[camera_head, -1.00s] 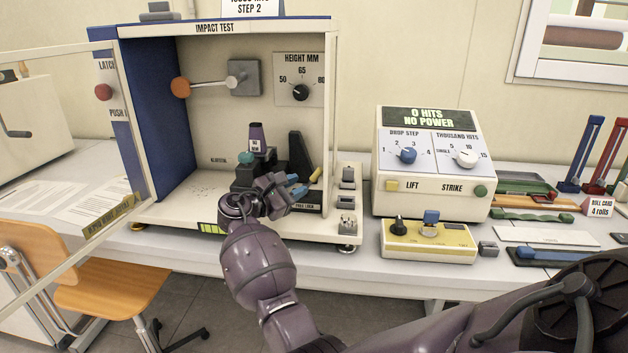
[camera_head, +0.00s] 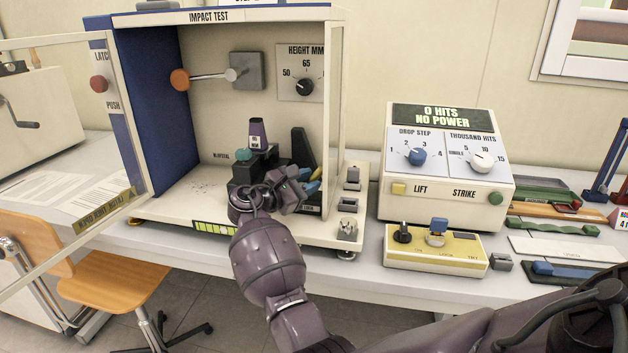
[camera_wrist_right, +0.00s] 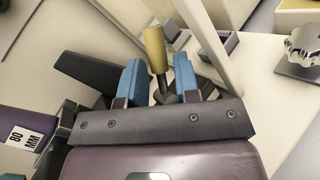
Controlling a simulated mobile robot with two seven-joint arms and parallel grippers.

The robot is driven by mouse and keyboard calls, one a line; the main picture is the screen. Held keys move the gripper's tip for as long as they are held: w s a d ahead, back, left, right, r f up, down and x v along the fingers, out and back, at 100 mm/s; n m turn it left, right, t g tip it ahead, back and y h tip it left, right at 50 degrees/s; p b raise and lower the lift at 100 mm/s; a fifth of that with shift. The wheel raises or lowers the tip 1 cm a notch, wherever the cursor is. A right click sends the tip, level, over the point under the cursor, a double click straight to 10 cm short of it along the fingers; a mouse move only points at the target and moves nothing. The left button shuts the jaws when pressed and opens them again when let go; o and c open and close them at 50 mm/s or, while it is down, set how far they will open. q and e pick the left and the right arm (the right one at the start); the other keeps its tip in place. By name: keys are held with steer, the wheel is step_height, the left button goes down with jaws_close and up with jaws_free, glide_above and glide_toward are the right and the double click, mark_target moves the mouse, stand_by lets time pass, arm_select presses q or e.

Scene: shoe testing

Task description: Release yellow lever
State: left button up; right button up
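The yellow lever (camera_head: 316,174) stands at the right of the open impact test cabinet (camera_head: 216,205), mostly behind my right gripper in the head view. In the right wrist view the yellow lever (camera_wrist_right: 155,48) is a yellow grip on a thin dark stem. My right gripper (camera_head: 308,183) reaches into the cabinet from the front. Its two blue fingers (camera_wrist_right: 158,72) are apart, with the lever's stem showing between them and a gap on each side. I cannot tell whether the fingers are deep enough around the grip. My left gripper is not in view.
A dark clamp with a purple block marked 80 mm (camera_head: 257,134) stands left of my gripper. The cabinet's right post (camera_head: 335,110) is close to the lever. A control box (camera_head: 445,155) and a yellow panel (camera_head: 436,250) stand to the right. The open door (camera_head: 70,130) is at left.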

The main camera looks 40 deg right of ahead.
steer(key=shift+d, duration=0.15)
jaws_close()
